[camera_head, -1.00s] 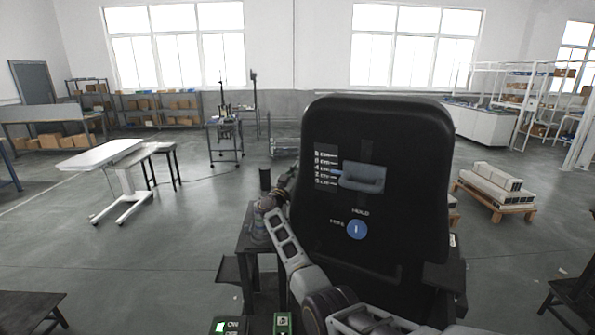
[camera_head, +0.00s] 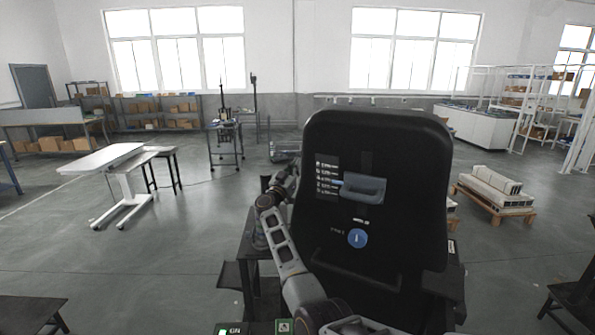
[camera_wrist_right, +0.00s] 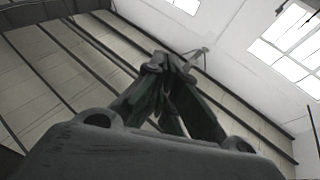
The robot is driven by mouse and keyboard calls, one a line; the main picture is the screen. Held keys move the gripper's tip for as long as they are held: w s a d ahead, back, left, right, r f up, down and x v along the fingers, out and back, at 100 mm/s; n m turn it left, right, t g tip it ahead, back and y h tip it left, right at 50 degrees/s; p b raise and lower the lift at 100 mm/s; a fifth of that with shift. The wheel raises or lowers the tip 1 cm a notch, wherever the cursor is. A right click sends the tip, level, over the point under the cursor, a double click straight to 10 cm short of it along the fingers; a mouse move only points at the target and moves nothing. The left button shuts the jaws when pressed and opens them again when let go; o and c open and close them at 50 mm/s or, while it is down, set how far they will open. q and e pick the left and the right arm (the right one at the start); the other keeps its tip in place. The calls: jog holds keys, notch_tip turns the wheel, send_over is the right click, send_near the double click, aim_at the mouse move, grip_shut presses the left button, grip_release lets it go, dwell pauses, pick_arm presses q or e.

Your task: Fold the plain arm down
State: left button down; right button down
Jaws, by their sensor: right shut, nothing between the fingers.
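A large black chair-like backrest (camera_head: 390,190) stands upright in front of me, with a label strip, a grey recessed handle (camera_head: 363,187) and a round blue button (camera_head: 357,238). Dark flat pieces show low at its left (camera_head: 232,276) and right (camera_head: 447,284); I cannot tell which, if either, is the plain arm. My right arm reaches up along the backrest's left side, and its gripper (camera_head: 285,182) is partly hidden by the backrest. In the right wrist view its fingers (camera_wrist_right: 172,70) are together and empty, apart from any object. My left gripper is not in view.
A pallet with pale blocks (camera_head: 495,193) is at the right. Dark low benches show at the bottom left (camera_head: 30,312) and bottom right (camera_head: 575,297). The floor between is open.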

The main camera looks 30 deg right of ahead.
jog(key=s+a+r, duration=0.2)
jog(key=a+r, duration=0.2)
jog(key=r, duration=0.1)
jog(key=shift+s+a+b, duration=0.15)
jog(key=shift+s+b, duration=0.05)
jog(key=shift+b, duration=0.15)
jog(key=shift+a+t, duration=0.1)
jog(key=shift+t, duration=0.2)
dwell(0.4)
